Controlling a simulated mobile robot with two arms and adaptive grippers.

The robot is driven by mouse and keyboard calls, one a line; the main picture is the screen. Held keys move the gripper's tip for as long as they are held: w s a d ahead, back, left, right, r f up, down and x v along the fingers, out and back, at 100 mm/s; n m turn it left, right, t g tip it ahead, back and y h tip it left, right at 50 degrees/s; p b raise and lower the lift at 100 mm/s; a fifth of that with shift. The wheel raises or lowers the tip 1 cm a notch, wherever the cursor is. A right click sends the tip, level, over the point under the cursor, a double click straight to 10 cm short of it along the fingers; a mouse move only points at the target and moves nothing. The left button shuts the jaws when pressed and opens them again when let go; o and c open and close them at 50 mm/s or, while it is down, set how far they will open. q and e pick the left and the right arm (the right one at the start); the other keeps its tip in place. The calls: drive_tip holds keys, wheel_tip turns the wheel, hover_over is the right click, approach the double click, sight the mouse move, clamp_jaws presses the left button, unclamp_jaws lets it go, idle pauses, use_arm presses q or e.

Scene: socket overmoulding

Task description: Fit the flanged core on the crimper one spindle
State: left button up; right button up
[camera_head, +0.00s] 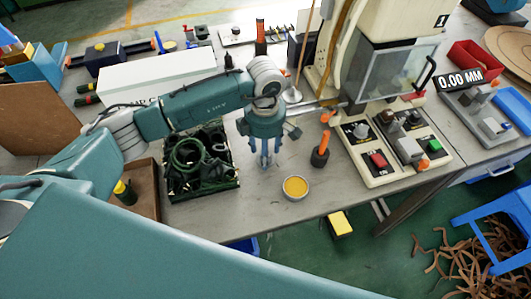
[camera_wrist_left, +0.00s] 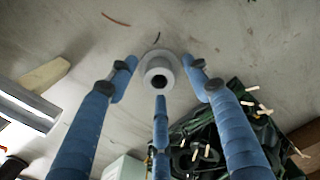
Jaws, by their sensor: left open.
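My left gripper (camera_head: 266,163) points down over the grey bench, between the dark parts crate and the yellow-filled bowl. In the left wrist view its three blue fingers (camera_wrist_left: 160,72) are spread open. The flanged core (camera_wrist_left: 159,72), a pale grey round piece with a wide flange and a dark centre hole, lies between and beyond the fingertips. I cannot tell whether any finger touches it. In the head view the gripper hides the core. Crimper one (camera_head: 408,27), a cream machine marked 1, stands to the right. A metal spindle (camera_head: 361,131) rises from its base. My right gripper is out of view.
The crate (camera_head: 233,182) of dark rings stands close left of the gripper. The bowl (camera_head: 295,187) and a dark cup with an orange-handled tool (camera_head: 320,157) stand between gripper and crimper. A white box (camera_head: 140,75) lies behind my left arm. A gauge (camera_head: 478,110) stands far right.

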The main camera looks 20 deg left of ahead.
use_arm(q)
drive_tip(key=shift+f, duration=0.55)
drive_tip(key=c, duration=1)
